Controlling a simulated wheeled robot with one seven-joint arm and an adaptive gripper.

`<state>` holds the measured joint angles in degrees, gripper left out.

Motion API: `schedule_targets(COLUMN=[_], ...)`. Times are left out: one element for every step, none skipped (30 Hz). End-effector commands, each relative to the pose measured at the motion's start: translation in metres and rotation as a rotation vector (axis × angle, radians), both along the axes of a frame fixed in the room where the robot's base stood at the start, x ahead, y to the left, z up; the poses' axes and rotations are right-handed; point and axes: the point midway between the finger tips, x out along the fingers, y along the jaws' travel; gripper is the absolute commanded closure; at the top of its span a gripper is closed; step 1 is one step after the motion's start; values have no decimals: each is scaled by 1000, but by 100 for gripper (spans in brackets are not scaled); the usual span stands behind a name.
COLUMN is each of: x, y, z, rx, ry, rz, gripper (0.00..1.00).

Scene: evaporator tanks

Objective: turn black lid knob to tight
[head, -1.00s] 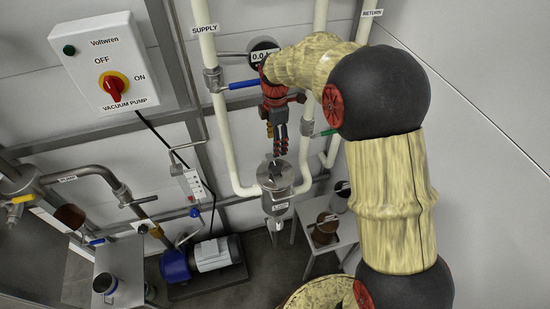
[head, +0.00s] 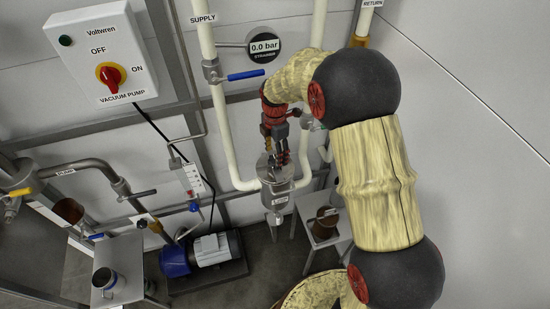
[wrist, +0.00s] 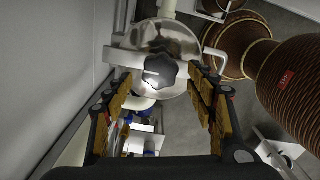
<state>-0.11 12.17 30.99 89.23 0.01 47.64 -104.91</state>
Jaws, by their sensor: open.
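The black lid knob (wrist: 160,71), lobed and dark with a pale mark on it, sits in the middle of a shiny round steel lid (wrist: 148,35) in the wrist view. In the head view the lid tops a small steel strainer vessel (head: 279,190) in the white pipework. My gripper (wrist: 164,86) is open, with its two fingers to the left and right of the knob in the picture. The knob shows between the fingertips and I see no contact. In the head view my gripper (head: 278,153) is just above the vessel and mostly hides the knob.
A blue-handled valve (head: 246,75) and a 0.0 bar gauge (head: 265,46) are on the piping above. A vacuum pump switch box (head: 101,57) hangs on the left wall. A pump motor (head: 212,249) stands on the floor. A small white table (head: 335,237) stands behind right.

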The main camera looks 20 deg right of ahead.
Motion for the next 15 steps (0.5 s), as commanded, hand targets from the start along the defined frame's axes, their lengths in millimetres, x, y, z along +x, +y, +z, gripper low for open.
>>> schedule_targets(x=[0,0,0,0,0,0,0,0,0,0,0,0,0,0,0], y=[0,0,0,0,0,0,0,0,0,0,0,0,0,0,0], z=[-8,-11,-14,-17,-18,-20,-21,-22,-23,-23,-23,-23,-23,-23,-23], rx=[-1,0,0,0,0,0,0,0,0,0,0,0,0,0,0], ry=[2,1,0,0,0,0,0,0,0,0,0,0,-1,-1,0], rz=[0,0,0,0,0,0,0,0,0,0,0,0,0,0,-1], gripper=[44,44,44,44,44,44,44,44,44,44,44,44,44,44,44])
